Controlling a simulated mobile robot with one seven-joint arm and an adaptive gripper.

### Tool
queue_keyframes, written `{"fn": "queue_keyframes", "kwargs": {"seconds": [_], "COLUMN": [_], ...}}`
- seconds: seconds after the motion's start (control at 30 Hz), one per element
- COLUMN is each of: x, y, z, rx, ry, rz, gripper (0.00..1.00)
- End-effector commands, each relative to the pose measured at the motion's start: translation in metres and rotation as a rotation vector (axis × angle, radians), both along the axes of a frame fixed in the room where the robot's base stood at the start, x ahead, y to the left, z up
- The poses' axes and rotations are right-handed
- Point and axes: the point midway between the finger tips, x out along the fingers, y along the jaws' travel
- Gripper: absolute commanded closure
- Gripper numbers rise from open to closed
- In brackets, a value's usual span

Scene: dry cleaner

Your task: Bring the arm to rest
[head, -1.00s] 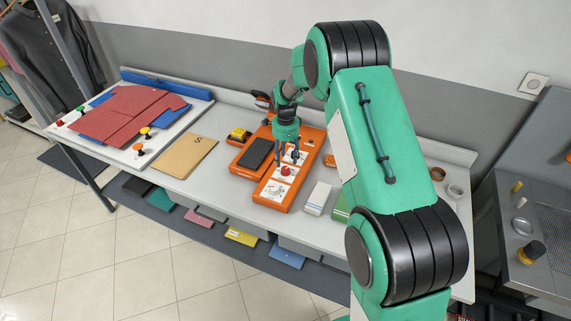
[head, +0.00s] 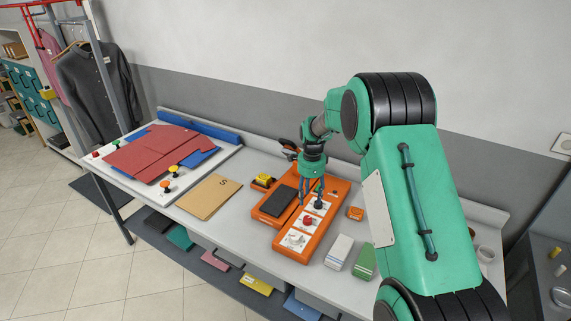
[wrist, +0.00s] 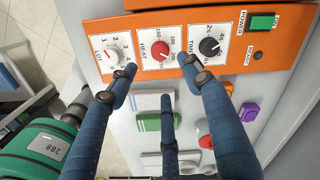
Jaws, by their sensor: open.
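My gripper (head: 311,203) is open and empty, pointing down over the orange control panel (head: 289,250). Its blue-grey fingers are spread apart in the wrist view (wrist: 162,82). That view shows the panel's white dial (wrist: 113,55), red HEAT dial (wrist: 159,50) and black dial (wrist: 209,47), with a green power switch (wrist: 262,22). The fingertips overlap the panel's lower edge in the wrist view; I cannot tell whether they touch it. My arm is bent, reaching from the right side of the head view.
Around the panel on the table (head: 255,225) are a dark pad (head: 279,200), a tan envelope (head: 209,196), and white (head: 339,252) and green (head: 365,262) blocks. Red folded cloth (head: 152,152) lies on a board at left. A wall stands behind.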

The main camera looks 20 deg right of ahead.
Motion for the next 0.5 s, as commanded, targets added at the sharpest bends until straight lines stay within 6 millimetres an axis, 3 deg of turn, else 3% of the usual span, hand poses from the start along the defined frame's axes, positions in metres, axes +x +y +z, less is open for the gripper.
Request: {"fn": "queue_keyframes", "kwargs": {"seconds": [0.27, 0.5], "x": [-0.005, -0.027], "y": [0.003, 0.014], "z": [0.013, 0.061], "rx": [-0.001, -0.011], "ry": [-0.011, -0.050], "rz": [0.032, 0.159], "gripper": [0.50, 0.50]}}
